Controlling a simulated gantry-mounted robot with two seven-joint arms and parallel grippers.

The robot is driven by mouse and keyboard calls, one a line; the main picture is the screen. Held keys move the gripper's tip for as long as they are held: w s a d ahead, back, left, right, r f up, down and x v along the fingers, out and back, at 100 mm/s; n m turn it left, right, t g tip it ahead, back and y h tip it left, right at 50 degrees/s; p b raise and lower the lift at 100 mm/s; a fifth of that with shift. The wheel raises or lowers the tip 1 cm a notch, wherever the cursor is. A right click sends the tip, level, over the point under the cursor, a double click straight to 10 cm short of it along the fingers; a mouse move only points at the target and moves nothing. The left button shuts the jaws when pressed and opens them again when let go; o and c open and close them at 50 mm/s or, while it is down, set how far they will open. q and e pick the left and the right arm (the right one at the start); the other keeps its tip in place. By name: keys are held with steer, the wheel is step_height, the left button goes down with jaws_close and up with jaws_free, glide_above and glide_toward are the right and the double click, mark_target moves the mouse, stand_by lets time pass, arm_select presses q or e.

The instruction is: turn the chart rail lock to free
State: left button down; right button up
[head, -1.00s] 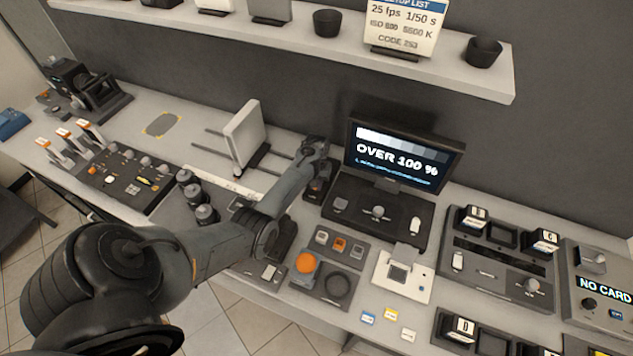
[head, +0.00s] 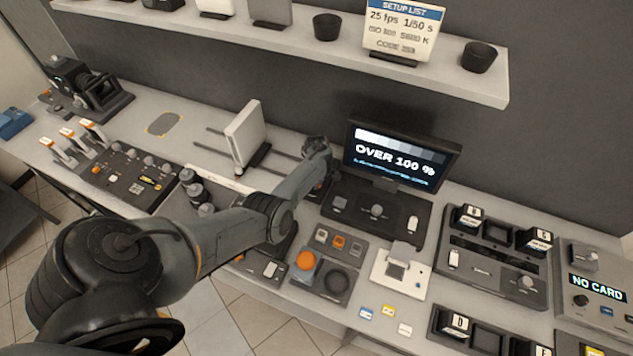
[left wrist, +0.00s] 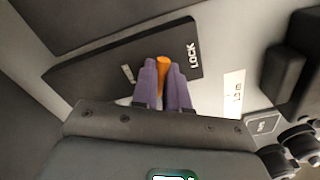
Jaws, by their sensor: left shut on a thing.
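The chart rail lock shows in the left wrist view as a dark plate (left wrist: 95,72) marked LOCK at one end, with an orange handle (left wrist: 163,63) on it. A small pale mark lies on the plate left of the handle; I cannot read it. My left gripper (left wrist: 163,76) has its purple fingers shut on the orange handle, one on each side. In the head view my left arm reaches in from the left and its own links hide the fingers and the lock. The white chart panel (head: 245,137) stands upright on its rails left of my wrist. My right gripper is not in view.
A monitor (head: 402,155) reading OVER 100 % stands just right of my left wrist. Dark cylinders (head: 190,185) stand beside my forearm. A fader console (head: 128,175) is at the left. A shelf (head: 290,45) runs above the bench.

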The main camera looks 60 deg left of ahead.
arm_select(q)
steer(key=n, duration=0.3)
steer(key=shift+n+b, duration=0.45)
steer(key=shift+n, duration=0.85)
steer(key=c, duration=1.2)
jaws_free()
steer(key=shift+o, duration=0.2)
steer(key=shift+r, duration=0.45)
step_height(320, 180, up, 10)
steer(key=p, duration=0.3)
steer(key=shift+p, duration=0.35)
